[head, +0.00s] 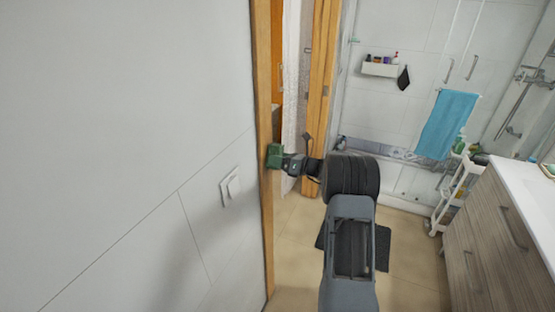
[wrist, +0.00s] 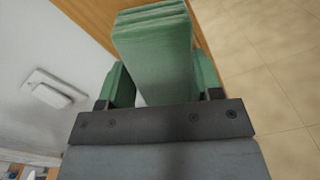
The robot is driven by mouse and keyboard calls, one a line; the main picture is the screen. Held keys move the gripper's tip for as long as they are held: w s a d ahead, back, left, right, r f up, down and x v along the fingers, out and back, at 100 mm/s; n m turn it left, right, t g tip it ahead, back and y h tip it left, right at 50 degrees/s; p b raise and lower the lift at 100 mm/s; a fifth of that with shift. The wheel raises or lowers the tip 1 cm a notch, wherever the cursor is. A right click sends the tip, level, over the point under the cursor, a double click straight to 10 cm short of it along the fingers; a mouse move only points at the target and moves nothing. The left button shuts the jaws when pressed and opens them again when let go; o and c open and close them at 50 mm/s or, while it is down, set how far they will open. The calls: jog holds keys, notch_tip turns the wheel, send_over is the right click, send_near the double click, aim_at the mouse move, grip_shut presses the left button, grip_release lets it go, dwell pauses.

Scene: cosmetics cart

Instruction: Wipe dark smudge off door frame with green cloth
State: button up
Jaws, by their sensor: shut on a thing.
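My gripper (head: 288,162) is shut on a folded green cloth (head: 274,156). In the wrist view the cloth (wrist: 160,55) shows as a thick layered block between the two fingers (wrist: 160,88). The cloth is up against the wooden door frame (head: 264,100), left of my gripper in the head view; whether it presses on the wood I cannot tell. The frame also shows behind the cloth in the wrist view (wrist: 92,20). No dark smudge is visible; the cloth hides part of the frame.
A white wall with a light switch (head: 231,187) is left of the frame. Beyond the doorway are a dark mat (head: 382,248), a white cart (head: 452,190), a blue towel (head: 447,125) and a wooden cabinet (head: 485,225) on the right. Tiled floor (head: 300,230) lies open in the doorway.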

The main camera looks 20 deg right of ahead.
jog(key=v, duration=0.7)
jog(key=shift+s, duration=0.1)
dwell(0.5)
